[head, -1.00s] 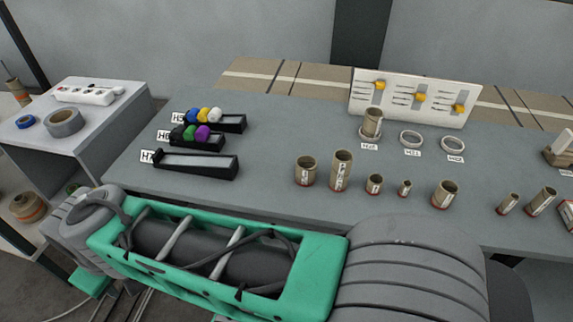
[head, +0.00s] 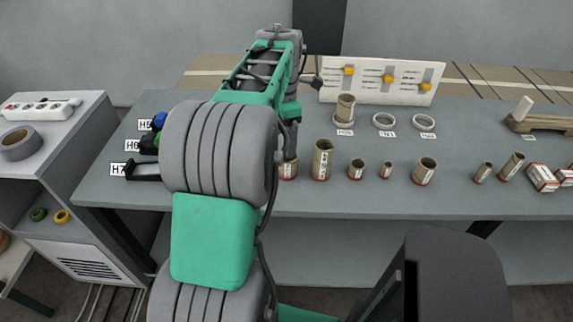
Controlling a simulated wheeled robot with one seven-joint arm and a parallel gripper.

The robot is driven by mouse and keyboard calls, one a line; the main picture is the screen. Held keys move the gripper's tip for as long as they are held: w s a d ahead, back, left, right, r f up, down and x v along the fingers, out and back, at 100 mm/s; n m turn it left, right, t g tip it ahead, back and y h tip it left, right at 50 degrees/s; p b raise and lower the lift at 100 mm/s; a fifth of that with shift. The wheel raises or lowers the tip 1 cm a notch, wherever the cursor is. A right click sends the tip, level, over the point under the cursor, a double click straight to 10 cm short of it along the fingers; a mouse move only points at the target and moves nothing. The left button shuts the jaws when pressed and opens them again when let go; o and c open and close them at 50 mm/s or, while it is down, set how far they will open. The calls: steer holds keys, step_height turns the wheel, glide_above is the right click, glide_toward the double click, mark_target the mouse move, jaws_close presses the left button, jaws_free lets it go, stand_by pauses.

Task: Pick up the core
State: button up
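Several brown cardboard cores with red bottom edges stand in a row on the grey table. The leftmost core (head: 288,171) is partly hidden behind my gripper (head: 290,155). My gripper points down at that core's top; whether it touches it, and whether the fingers are open or shut, I cannot tell. To the right stand a tall core (head: 322,160), a small core (head: 356,170), a smaller core (head: 386,170), a wide core (head: 424,172) and two narrow cores (head: 482,173) (head: 511,167). Another core (head: 345,107) stands in a white ring further back.
Two empty white rings (head: 384,121) (head: 424,122) lie behind the row. A white panel with yellow knobs (head: 388,79) stands at the back. Red-and-white boxes (head: 542,178) sit at right.

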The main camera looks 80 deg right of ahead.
mark_target(287, 164)
steer(key=f, duration=0.5)
steer(key=f+p, duration=0.1)
steer(key=f, duration=0.1)
steer(key=shift+s+d+f, duration=0.35)
steer(key=shift+s, duration=0.05)
steer(key=c, duration=1.4)
steer(key=shift+c, duration=0.2)
steer(key=shift+r, duration=0.15)
